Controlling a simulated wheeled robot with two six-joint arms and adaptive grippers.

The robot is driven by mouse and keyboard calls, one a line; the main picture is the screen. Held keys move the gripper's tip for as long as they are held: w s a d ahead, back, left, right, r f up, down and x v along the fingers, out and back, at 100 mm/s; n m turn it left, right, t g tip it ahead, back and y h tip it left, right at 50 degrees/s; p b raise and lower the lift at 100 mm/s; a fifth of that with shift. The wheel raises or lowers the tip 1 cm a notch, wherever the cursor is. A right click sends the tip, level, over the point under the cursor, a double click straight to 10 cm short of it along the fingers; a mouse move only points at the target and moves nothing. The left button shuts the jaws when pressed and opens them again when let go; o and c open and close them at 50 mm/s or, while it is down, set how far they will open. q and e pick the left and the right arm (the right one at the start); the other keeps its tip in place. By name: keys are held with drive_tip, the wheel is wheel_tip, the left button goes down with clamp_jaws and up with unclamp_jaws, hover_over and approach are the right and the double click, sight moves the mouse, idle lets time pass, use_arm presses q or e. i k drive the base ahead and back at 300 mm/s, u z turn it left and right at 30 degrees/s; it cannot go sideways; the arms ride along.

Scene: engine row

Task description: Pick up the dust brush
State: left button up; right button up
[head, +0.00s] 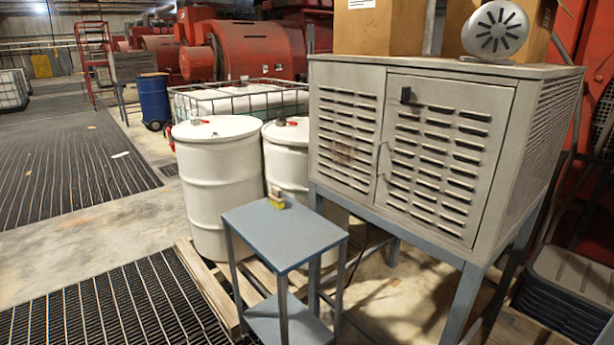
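A small blue-grey side table (300,236) stands in the middle foreground. A small yellow and dark object (277,201) sits near the back edge of its top. It may be the dust brush, but it is too small to tell for sure. No other brush shows clearly. Neither of my grippers is in view.
White drums (218,185) stand on a wooden pallet behind the table. A louvered grey cabinet (440,150) on blue legs stands close on the right. Floor grating (110,310) lies at the lower left. A blue barrel (154,97) stands farther back; the left floor is mostly clear.

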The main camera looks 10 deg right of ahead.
sight(278, 201)
drive_tip(key=u, duration=0.55)
drive_tip(key=k, duration=1.3)
drive_tip(key=u, duration=0.7)
drive_tip(key=i, duration=2.95)
drive_tip(key=z, duration=0.6)
drive_tip(key=i, duration=1.05)
drive_tip(key=z, duration=1.45)
drive_tip(key=i, duration=0.9)
drive_tip(key=z, duration=1)
drive_tip(key=i, duration=0.25)
drive_tip(key=z, duration=0.15)
